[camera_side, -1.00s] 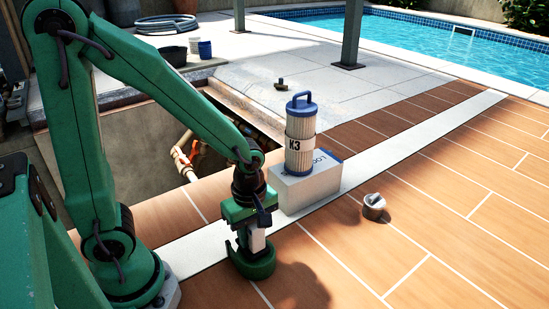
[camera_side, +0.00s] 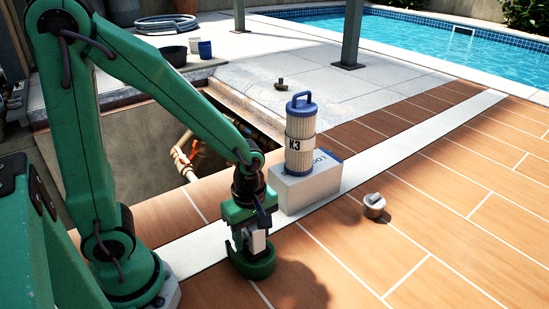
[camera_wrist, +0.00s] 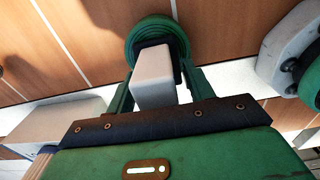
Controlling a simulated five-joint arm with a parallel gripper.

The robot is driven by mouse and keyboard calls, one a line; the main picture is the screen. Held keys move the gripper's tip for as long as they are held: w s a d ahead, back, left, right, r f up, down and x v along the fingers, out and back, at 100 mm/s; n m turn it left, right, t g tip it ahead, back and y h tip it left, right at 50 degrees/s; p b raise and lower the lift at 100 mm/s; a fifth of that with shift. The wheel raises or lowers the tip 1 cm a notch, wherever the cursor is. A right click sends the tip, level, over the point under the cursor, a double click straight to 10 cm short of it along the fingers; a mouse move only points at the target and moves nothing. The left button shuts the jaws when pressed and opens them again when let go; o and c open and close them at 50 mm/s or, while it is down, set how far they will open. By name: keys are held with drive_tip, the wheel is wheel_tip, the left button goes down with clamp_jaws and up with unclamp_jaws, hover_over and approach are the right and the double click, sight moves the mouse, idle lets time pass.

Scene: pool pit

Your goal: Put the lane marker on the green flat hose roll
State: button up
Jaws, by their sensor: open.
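The lane marker appears to be the pale block (camera_side: 258,241) between my gripper's fingers; it also shows in the wrist view (camera_wrist: 153,80). The green flat hose roll (camera_side: 256,270) lies on the tiles below it and shows as a green ring in the wrist view (camera_wrist: 137,35). The block stands over the roll, its lower end by the dark middle; whether it rests there is hard to tell. My gripper (camera_side: 250,238) is low over the roll and open, with one finger on each side of the block in the wrist view (camera_wrist: 160,72). The fingers partly hide the block's sides.
A K3 filter cartridge (camera_side: 300,140) with a blue handle stands on a white box (camera_side: 305,187), close right of my gripper. A small metal canister (camera_side: 374,206) stands farther right. An open pit (camera_side: 130,150) with pipes lies behind my arm. Front-right tiles (camera_side: 430,255) are clear.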

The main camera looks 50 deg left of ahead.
wheel_tip(320, 180, up, 12)
drive_tip(key=shift+r, duration=0.1)
idle(0.6)
idle(0.6)
drive_tip(key=s+a+r+m+t, duration=0.1)
drive_tip(key=a+r+m+t, duration=0.1)
drive_tip(key=m, duration=0.7)
drive_tip(key=s+a+r+m+t, duration=0.2)
drive_tip(key=a+r+m+t, duration=0.1)
drive_tip(key=m, duration=0.6)
drive_tip(key=shift+s+r+t, duration=0.25)
drive_tip(key=shift+s+t, duration=0.05)
